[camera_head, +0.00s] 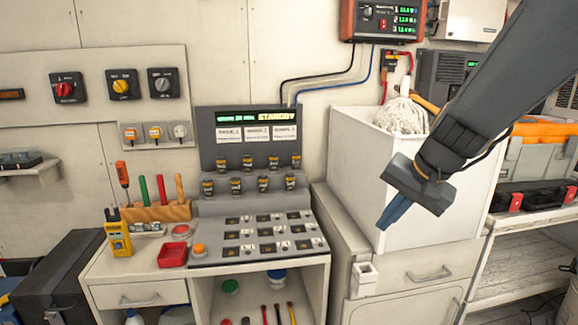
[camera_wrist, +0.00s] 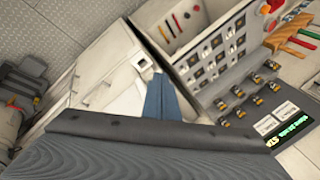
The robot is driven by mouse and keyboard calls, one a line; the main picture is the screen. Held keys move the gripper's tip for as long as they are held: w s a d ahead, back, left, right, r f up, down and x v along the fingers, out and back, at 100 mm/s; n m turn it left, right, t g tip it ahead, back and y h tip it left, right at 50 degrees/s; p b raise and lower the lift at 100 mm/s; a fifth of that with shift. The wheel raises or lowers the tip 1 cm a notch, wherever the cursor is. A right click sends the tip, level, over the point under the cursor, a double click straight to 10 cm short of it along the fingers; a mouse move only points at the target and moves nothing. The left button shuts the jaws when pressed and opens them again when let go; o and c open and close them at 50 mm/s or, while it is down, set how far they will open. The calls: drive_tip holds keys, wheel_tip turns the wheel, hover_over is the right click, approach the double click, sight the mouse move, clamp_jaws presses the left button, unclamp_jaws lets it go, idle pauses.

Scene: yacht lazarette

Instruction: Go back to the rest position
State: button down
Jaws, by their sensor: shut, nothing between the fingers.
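My gripper (camera_head: 391,213) hangs in front of the white bin at the right of the head view, its blue fingers together and pointing down and left. Nothing is between the fingers. In the wrist view the blue fingers (camera_wrist: 157,97) also show closed, with the cabinet and control panel beyond them. The gripper is to the right of the control panel (camera_head: 262,185) and apart from it. My arm comes in from the upper right and hides part of the bin and the shelf behind.
The white bin (camera_head: 345,160) holds a coiled white rope (camera_head: 402,116) and stands on a cabinet (camera_head: 425,270). The bench left of it carries a red tray (camera_head: 172,254), a yellow meter (camera_head: 118,240) and handled tools (camera_head: 160,190). An orange case (camera_head: 545,130) is at the far right.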

drive_tip(key=s+a+f+n+g+h+b, duration=0.2)
drive_tip(key=s+f+n+g, duration=0.2)
drive_tip(key=s+f, duration=1)
wheel_tip(320, 180, down, 3)
drive_tip(key=n, duration=0.3)
drive_tip(key=shift+h+b, duration=0.35)
drive_tip(key=shift+h, duration=0.05)
